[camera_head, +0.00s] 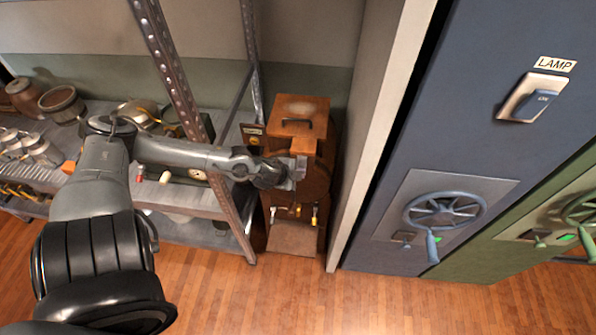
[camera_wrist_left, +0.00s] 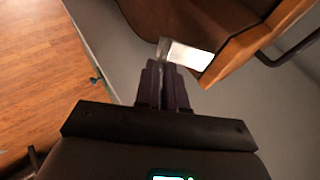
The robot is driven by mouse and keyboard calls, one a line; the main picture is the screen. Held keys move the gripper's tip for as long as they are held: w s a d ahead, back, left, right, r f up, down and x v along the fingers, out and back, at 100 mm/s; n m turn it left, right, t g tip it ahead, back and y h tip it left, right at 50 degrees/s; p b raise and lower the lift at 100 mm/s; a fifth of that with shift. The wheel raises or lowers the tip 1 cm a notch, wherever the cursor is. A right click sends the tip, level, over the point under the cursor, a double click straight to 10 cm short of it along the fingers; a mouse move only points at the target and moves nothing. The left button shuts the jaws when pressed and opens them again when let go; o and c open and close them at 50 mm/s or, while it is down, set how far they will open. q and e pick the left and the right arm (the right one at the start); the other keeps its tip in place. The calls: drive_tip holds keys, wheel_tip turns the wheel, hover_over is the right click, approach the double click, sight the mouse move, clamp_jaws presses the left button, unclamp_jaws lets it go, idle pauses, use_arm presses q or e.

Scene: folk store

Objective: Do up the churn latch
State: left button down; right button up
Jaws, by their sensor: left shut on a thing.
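The wooden churn (camera_head: 318,180) stands in the narrow space between the metal shelving and the wall panel. Its top has a boxy wooden cover (camera_head: 302,108) with a dark handle. My left gripper (camera_head: 297,172) reaches in from the left at the churn's front. In the left wrist view its two dark fingers (camera_wrist_left: 165,72) are close together, shut on the end of a pale metal latch piece (camera_wrist_left: 187,55) beside the churn's wooden edge (camera_wrist_left: 245,45). The fingers hide part of that piece. I cannot tell whether the latch is fastened. My right gripper is not in view.
The metal shelving (camera_head: 215,170) holds pots and tins to the left, with an upright close to my arm. A pale wall edge (camera_head: 385,130) stands just right of the churn. Blue and green cabinets with handwheels (camera_head: 443,209) are farther right. The wooden floor (camera_head: 330,305) in front is clear.

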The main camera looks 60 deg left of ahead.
use_arm(q)
drive_tip(key=shift+w+a+f+m+t+y+b, duration=0.3)
drive_tip(key=shift+f+t+y+b, duration=0.55)
drive_tip(key=shift+b, duration=1.1)
drive_tip(key=shift+a+f+m+t+y+b, duration=0.1)
drive_tip(key=shift+f+m+t+y+b, duration=0.6)
drive_tip(key=shift+b, duration=1.3)
drive_tip(key=shift+w+a+f+m+t+y+b, duration=0.15)
drive_tip(key=shift+f+t+y+b, duration=0.75)
drive_tip(key=shift+b, duration=1.05)
drive_tip(key=shift+a+r+t, duration=0.1)
drive_tip(key=shift+r+t, duration=0.05)
drive_tip(key=shift+t, duration=0.2)
drive_tip(key=c, duration=1.2)
unclamp_jaws()
drive_tip(key=shift+w, duration=0.15)
drive_tip(key=shift+r, duration=0.1)
drive_tip(key=p+v, duration=0.2)
drive_tip(key=v, duration=0.9)
